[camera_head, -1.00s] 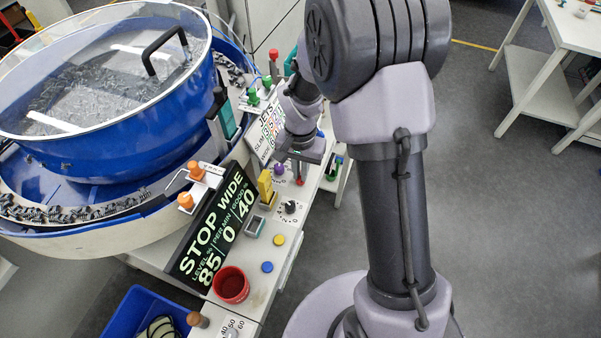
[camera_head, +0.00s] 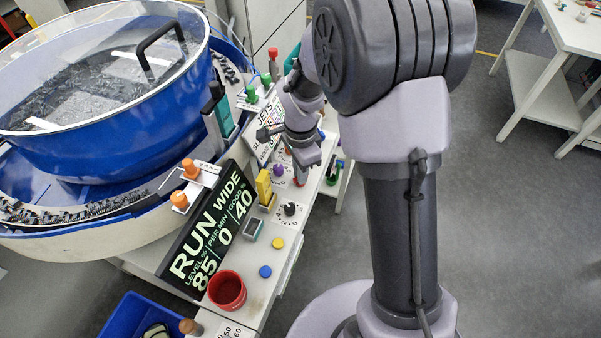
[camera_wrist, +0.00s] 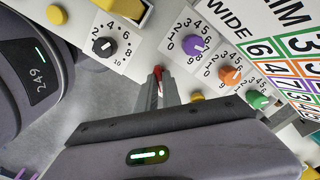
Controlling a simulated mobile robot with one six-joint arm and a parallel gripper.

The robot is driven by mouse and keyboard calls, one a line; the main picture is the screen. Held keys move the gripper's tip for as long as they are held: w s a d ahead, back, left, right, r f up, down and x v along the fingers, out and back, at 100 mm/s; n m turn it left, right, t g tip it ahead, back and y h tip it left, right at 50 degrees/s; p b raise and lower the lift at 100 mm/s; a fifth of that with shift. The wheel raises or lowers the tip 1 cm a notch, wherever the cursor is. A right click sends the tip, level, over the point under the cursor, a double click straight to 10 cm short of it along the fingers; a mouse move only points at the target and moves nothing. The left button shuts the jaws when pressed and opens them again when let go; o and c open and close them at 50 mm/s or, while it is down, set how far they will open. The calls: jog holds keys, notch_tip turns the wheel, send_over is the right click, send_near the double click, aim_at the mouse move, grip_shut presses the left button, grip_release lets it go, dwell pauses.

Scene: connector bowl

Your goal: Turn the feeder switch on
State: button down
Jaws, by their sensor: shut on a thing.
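The red switch (camera_wrist: 158,71), which appears to be the feeder switch, shows between my fingertips in the wrist view. A bit of red (camera_head: 299,182) also shows under my gripper in the head view. My gripper (camera_head: 303,172) points down at the control bench and is shut on the red switch; its fingers (camera_wrist: 164,88) hide most of it. The display board (camera_head: 212,229) reads RUN WIDE, with 85, 0 and 40 below. The blue bowl feeder (camera_head: 120,140) stands to the left.
Purple (camera_wrist: 194,45), orange (camera_wrist: 230,75) and green (camera_wrist: 257,99) dials lie close beside my gripper, with a black dial (camera_wrist: 103,46) on the other side. A red cup (camera_head: 227,291) stands at the bench's near end. Open floor lies to the right.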

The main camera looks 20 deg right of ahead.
jog(key=shift+m, duration=0.4)
jog(key=c, duration=1.5)
grip_release()
notch_tip(320, 180, up, 17)
jog(key=p, duration=0.6)
jog(key=shift+r, duration=0.2)
